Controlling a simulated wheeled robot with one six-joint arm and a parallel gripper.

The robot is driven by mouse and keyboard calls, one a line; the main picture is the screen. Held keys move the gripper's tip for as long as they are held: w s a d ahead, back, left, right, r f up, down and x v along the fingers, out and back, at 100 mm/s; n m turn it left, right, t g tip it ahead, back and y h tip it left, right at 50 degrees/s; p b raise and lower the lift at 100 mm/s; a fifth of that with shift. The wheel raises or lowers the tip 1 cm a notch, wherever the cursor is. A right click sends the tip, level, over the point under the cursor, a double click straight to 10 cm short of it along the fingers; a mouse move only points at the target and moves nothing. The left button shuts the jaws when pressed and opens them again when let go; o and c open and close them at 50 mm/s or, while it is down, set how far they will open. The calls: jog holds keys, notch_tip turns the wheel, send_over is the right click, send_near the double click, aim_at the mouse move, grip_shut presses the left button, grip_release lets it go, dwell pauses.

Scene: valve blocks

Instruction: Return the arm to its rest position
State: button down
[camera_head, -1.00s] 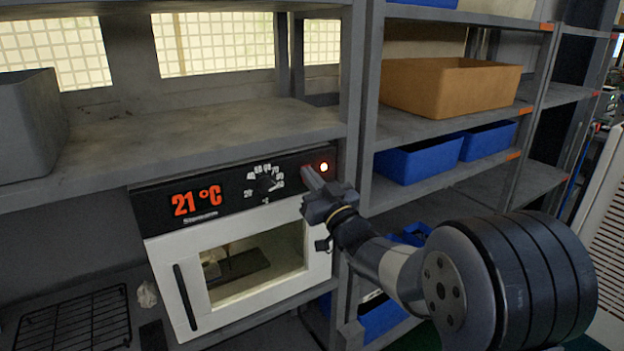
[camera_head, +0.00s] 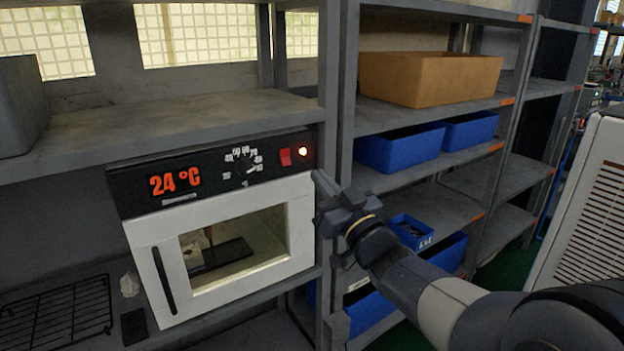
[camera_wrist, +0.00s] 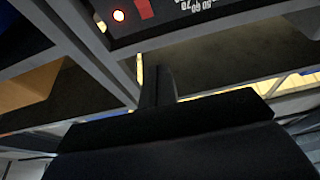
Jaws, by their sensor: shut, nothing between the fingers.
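My gripper (camera_head: 322,182) is shut and empty. In the head view it is in front of the shelf post, just right of the oven, below and to the right of the oven's red switch (camera_head: 285,157) and apart from it. The gripper also shows in the wrist view (camera_wrist: 155,75), with its fingers together. My arm reaches in from the lower right of the head view. The white oven (camera_head: 150,235) has its door shut, and its display reads 24 °C. A lamp (camera_head: 303,152) beside the switch is lit; the lamp also shows in the wrist view (camera_wrist: 119,15).
Grey shelves (camera_head: 180,125) stand around the oven. An orange-brown bin (camera_head: 430,80) and blue bins (camera_head: 400,150) sit on the right-hand shelves. A black wire rack (camera_head: 55,320) lies at lower left. A white louvred panel (camera_head: 590,210) stands at far right.

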jog(key=shift+s+d, duration=0.3)
jog(key=shift+s, duration=0.15)
jog(key=shift+w+a, duration=0.1)
